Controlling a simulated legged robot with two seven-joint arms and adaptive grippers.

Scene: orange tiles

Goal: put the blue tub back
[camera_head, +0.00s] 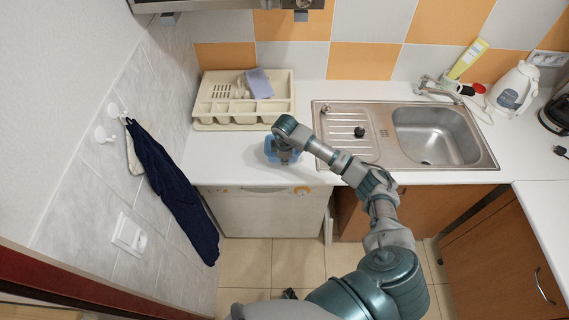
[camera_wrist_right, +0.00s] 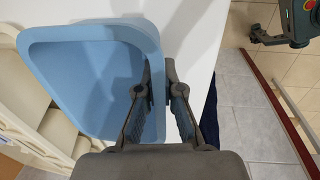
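The blue tub (camera_head: 271,152) is at the front edge of the white counter in the head view, mostly hidden under my right gripper (camera_head: 284,155). In the right wrist view the tub (camera_wrist_right: 95,80) fills the left side, its hollow facing the camera. My right gripper (camera_wrist_right: 157,75) has one finger inside the tub and one outside, closed on its wall. I cannot tell whether the tub touches the counter. My left gripper (camera_wrist_right: 258,22) shows at the upper right of the wrist view, above the floor, open and empty.
A cream dish rack (camera_head: 243,117) with a purple sponge (camera_head: 259,83) stands at the counter's back left. A steel sink (camera_head: 437,135) with a black plug lies to the right. A dark towel (camera_head: 175,190) hangs on the left wall.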

